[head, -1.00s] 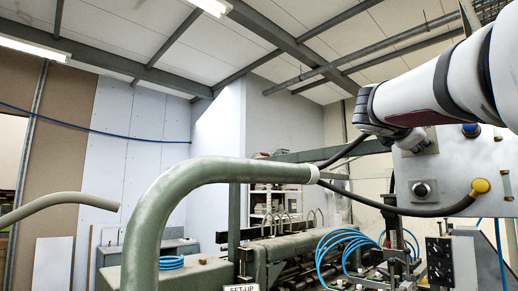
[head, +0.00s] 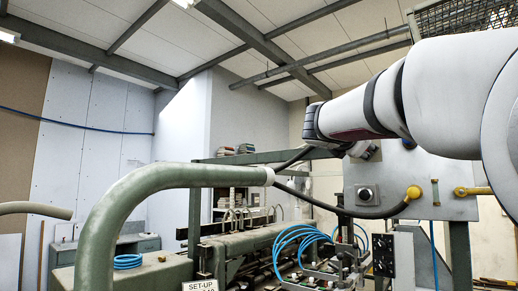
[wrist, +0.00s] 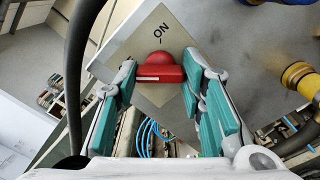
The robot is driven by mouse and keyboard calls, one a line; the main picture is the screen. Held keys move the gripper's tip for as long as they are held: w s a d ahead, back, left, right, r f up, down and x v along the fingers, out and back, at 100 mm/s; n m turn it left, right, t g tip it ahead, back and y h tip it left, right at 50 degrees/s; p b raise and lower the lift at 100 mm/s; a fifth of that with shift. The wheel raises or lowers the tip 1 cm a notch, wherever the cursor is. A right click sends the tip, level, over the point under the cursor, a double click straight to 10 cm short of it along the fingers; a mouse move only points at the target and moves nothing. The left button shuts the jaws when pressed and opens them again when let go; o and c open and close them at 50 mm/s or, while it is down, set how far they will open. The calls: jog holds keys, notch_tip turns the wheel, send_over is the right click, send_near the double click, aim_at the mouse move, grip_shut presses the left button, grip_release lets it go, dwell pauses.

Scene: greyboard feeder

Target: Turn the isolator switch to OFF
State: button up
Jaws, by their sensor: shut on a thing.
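The isolator switch is a red knob (wrist: 160,67) on a pale square plate (wrist: 124,71), which looks tilted in the wrist view. The word ON stands above the knob; no OFF mark is visible. The red bar of the knob lies roughly level in that view, with a short white line on it. My gripper (wrist: 161,72) has its teal-padded fingers on either side of the red bar, shut on it. In the head view, my gripper (head: 362,150) is small and partly hidden at the grey cabinet's upper left, and the red knob cannot be made out.
The grey cabinet (head: 440,208) carries a black round knob (head: 366,195) and yellow cable fittings (head: 413,192). A dark cable runs close to my gripper's left in the wrist view. A thick green pipe (head: 150,190) arches across the foreground. Blue hoses (head: 297,243) lie below.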

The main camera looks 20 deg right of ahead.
jog(key=o, duration=1.1)
jog(key=shift+o, duration=0.2)
jog(key=v, duration=1.2)
jog(key=shift+f, duration=0.1)
